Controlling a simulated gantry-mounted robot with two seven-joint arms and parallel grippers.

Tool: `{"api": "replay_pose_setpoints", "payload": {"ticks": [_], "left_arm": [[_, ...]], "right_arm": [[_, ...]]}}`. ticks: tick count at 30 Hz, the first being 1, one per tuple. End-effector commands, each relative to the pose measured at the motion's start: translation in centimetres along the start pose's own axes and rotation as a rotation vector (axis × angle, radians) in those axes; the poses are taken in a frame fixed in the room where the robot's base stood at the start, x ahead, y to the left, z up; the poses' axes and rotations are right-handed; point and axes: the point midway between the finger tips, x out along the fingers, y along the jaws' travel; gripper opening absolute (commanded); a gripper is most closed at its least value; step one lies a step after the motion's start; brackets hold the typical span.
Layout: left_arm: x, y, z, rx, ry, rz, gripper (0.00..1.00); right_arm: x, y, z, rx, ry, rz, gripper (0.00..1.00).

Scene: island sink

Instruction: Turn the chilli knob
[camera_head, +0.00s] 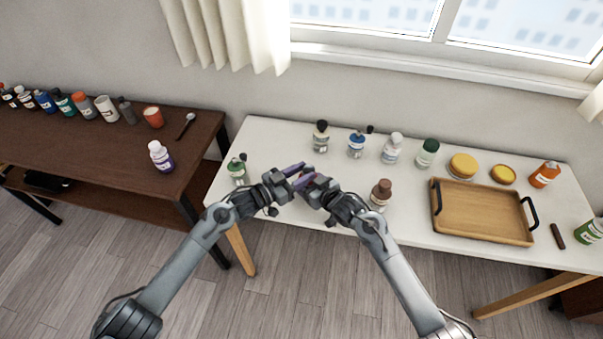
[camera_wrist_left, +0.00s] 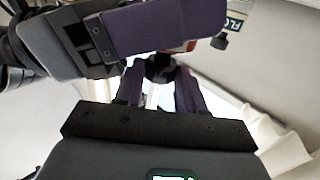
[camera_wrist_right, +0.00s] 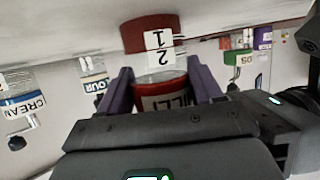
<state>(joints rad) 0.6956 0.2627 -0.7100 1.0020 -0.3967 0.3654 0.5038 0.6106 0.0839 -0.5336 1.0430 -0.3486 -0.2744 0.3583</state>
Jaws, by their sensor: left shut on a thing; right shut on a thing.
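My left gripper (camera_head: 299,171) and right gripper (camera_head: 307,181) meet above the front of the white table. In the right wrist view the fingers of my right gripper (camera_wrist_right: 160,88) are shut around a red chilli jar (camera_wrist_right: 163,96), whose label reads "ILLI" in part. In the left wrist view the fingers of my left gripper (camera_wrist_left: 160,85) are shut on a small black knob (camera_wrist_left: 160,67). A strip of red shows just beyond it, behind a right finger. In the head view the grippers hide most of the jar.
The white table (camera_head: 290,213) bears several jars along its back, a brown-capped bottle (camera_head: 380,194) right of my grippers, a green-capped jar (camera_head: 238,169) to their left, and a wooden tray (camera_head: 482,210). A dark table (camera_head: 100,150) with bottles stands at left.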

Motion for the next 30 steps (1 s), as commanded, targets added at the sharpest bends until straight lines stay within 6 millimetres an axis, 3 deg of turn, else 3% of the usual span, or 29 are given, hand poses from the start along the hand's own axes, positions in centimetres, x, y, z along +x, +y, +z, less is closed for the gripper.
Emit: {"api": "replay_pose_setpoints", "payload": {"ticks": [15,29,30], "left_arm": [[0.35,-0.23,0.39,-0.003,-0.006,0.243,0.08],[0.09,-0.44,0.20,-0.005,-0.004,0.269,0.08],[0.09,-0.44,0.19,-0.005,-0.004,0.269,0.40]], "right_arm": [[0.06,-0.26,-0.02,-0.001,0.001,-0.005,0.31],[0.06,-0.30,-0.10,-0.002,0.002,-0.006,0.31],[0.06,-0.29,-0.11,-0.002,0.002,-0.005,0.31]]}}
